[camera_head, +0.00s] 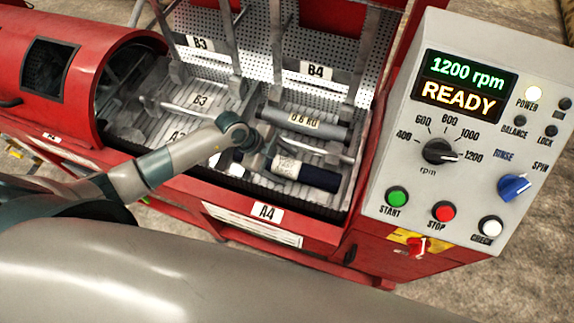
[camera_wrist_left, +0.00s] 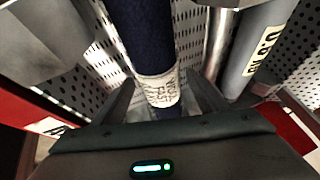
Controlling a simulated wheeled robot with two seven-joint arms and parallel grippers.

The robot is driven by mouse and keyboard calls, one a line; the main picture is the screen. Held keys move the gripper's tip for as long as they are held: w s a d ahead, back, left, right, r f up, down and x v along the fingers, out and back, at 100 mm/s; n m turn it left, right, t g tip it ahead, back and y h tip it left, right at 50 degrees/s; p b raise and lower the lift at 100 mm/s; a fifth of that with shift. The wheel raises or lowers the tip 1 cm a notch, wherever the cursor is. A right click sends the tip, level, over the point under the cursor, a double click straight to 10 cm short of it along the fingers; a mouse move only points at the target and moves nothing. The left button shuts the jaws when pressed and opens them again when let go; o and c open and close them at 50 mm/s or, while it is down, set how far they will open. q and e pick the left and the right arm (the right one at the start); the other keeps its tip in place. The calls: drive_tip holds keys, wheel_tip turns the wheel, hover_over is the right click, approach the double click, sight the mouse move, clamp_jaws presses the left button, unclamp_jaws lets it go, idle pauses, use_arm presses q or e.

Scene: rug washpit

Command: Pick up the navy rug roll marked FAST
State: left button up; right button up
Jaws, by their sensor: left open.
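The navy rug roll (camera_head: 318,178) lies in the A4 bay of the red machine, with a white label band around it. The print on the band is too small to read surely. My left gripper (camera_head: 262,160) is low over the band end of the roll and partly hides it. In the left wrist view the navy roll (camera_wrist_left: 141,30) runs down to its band between the two open fingers (camera_wrist_left: 165,97), one on each side. I cannot tell whether they touch it. My right gripper is not in view.
A grey cylinder marked 0.6 KG (camera_head: 310,123) lies just behind the roll; it also shows in the wrist view (camera_wrist_left: 262,45). Metal dividers and perforated panels (camera_head: 325,58) surround the bays. A control panel (camera_head: 455,150) reading READY stands at right, a red drum (camera_head: 85,65) at left.

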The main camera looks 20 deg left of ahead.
sight(284, 164)
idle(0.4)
use_arm(q)
drive_tip(key=c, duration=1.5)
wheel_tip(284, 164, up, 10)
drive_tip(key=shift+w+r+b, duration=0.1)
drive_tip(key=shift+b, duration=0.8)
